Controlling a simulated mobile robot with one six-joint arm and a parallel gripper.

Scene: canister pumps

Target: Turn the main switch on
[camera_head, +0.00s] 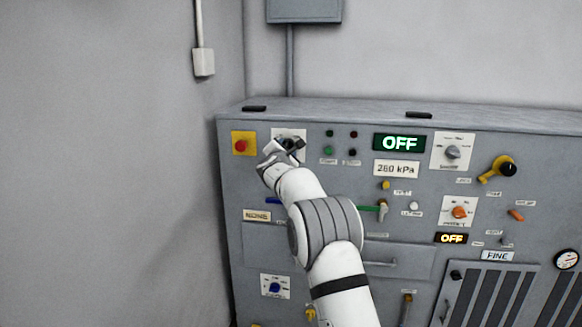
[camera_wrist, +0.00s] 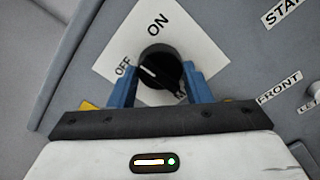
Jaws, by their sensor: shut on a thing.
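The main switch is a black rotary knob (camera_wrist: 158,66) on a white plate (camera_wrist: 196,44) marked ON and OFF. In the wrist view its white mark points up and left, nearer the OFF label than the ON label. My gripper (camera_wrist: 160,76) has its two blue fingers on either side of the knob and is shut on it. In the head view my gripper (camera_head: 281,152) is at the upper left of the panel, and it hides much of the knob and part of the plate (camera_head: 290,132).
A red button on a yellow plate (camera_head: 242,145) sits just left of the switch. Small green, red and black buttons are just right of it. A green display (camera_head: 399,143) and an amber display (camera_head: 452,238) both read OFF. A wall stands close on the left.

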